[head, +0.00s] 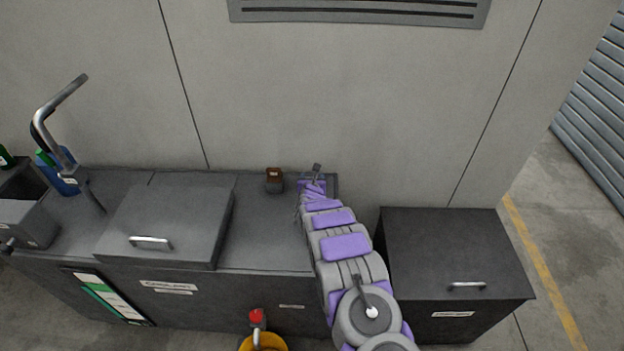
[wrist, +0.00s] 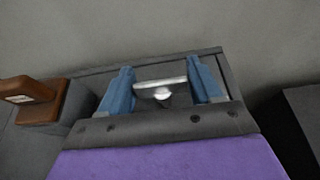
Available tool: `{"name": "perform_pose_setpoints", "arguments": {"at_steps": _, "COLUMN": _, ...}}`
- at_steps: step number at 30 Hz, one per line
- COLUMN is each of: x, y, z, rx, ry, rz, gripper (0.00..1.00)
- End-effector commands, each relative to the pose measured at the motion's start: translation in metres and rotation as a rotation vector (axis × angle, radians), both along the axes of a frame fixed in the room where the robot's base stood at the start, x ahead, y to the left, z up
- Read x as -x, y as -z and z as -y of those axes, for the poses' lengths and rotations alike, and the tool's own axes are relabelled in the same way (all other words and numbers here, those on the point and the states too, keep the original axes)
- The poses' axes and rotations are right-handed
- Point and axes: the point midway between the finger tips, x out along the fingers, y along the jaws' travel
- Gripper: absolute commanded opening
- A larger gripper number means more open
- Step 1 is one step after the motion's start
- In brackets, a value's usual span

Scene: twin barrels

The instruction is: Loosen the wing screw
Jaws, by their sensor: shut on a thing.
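The wing screw (wrist: 160,84) shows in the wrist view as a pale metal crossbar with a bright hub below it. It sits in front of a dark grey panel. My gripper (wrist: 162,88) has one blue finger at each end of the crossbar and is shut on it. In the head view my arm reaches away from me to the back right of the dark cabinet, with my gripper (head: 313,183) at its far end. The wing screw cannot be made out clearly there. The lower part of the screw is hidden in the wrist view.
A brown block (head: 274,181) stands just left of my gripper; it also shows in the wrist view (wrist: 40,108). A lidded cabinet (head: 270,235) lies below, with a bent metal lever (head: 45,120) at left. A separate dark box (head: 450,245) stands right. A wall rises behind.

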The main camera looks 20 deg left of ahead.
Motion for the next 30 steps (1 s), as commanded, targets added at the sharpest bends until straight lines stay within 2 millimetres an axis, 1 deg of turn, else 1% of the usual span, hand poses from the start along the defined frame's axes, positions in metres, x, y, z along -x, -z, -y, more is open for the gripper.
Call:
{"name": "perform_pose_setpoints", "arguments": {"at_steps": 1, "x": 0.0003, "y": 0.0001, "z": -0.0007, "rx": 0.001, "ry": -0.001, "rz": 0.0, "gripper": 0.38}}
{"name": "perform_pose_setpoints", "arguments": {"at_steps": 3, "x": 0.0004, "y": 0.0001, "z": -0.0009, "rx": 0.001, "ry": -0.001, "rz": 0.0, "gripper": 0.34}}
{"name": "perform_pose_setpoints", "arguments": {"at_steps": 13, "x": -0.0013, "y": -0.0003, "z": -0.0002, "rx": -0.001, "ry": -0.014, "rz": 0.001, "gripper": 0.33}}
{"name": "perform_pose_setpoints", "arguments": {"at_steps": 23, "x": -0.0042, "y": -0.0012, "z": -0.0017, "rx": 0.001, "ry": -0.074, "rz": 0.004, "gripper": 0.34}}
{"name": "perform_pose_setpoints", "arguments": {"at_steps": 30, "x": -0.0074, "y": 0.0041, "z": 0.0022, "rx": 0.022, "ry": -0.134, "rz": 0.0, "gripper": 0.34}}
